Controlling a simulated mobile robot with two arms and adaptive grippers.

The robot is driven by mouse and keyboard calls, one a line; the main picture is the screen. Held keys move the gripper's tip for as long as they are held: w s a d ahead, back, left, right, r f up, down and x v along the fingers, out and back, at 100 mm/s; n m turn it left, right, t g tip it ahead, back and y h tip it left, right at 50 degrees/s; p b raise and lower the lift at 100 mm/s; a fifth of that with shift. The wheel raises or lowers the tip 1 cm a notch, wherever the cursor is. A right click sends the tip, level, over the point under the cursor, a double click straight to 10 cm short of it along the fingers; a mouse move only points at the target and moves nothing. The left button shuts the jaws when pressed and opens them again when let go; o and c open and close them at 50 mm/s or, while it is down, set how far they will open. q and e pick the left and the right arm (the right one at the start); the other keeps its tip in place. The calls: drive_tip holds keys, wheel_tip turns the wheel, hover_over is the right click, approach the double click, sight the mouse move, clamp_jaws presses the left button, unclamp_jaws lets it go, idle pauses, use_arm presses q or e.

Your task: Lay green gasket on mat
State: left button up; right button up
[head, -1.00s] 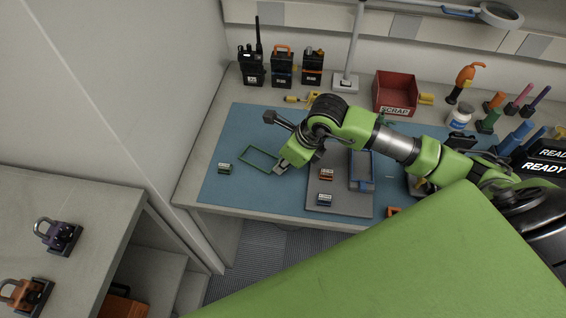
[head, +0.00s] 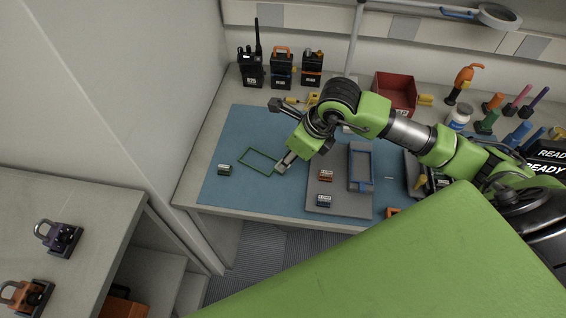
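The green gasket (head: 246,168), a thin rectangular frame, appears flat on the blue mat (head: 220,140), left of the grey tray. My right gripper (head: 281,168) points down at the gasket's right end, its fingertips touching or very near that edge. The fingers are small and seen from above, so whether they are open or shut on the gasket is unclear. The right arm comes in from the right over the mat. My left gripper is not in view.
A grey tray (head: 338,196) holds small labelled parts and a blue frame (head: 361,167). Radios (head: 251,68), a red scrap bin (head: 394,92) and several tools line the back. The mat's left side is mostly clear.

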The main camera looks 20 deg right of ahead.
drive_tip(key=v, duration=0.7)
drive_tip(key=shift+r+b, duration=0.3)
drive_tip(key=shift+b, duration=0.1)
drive_tip(key=shift+s+d, duration=0.1)
drive_tip(key=shift+s, duration=0.05)
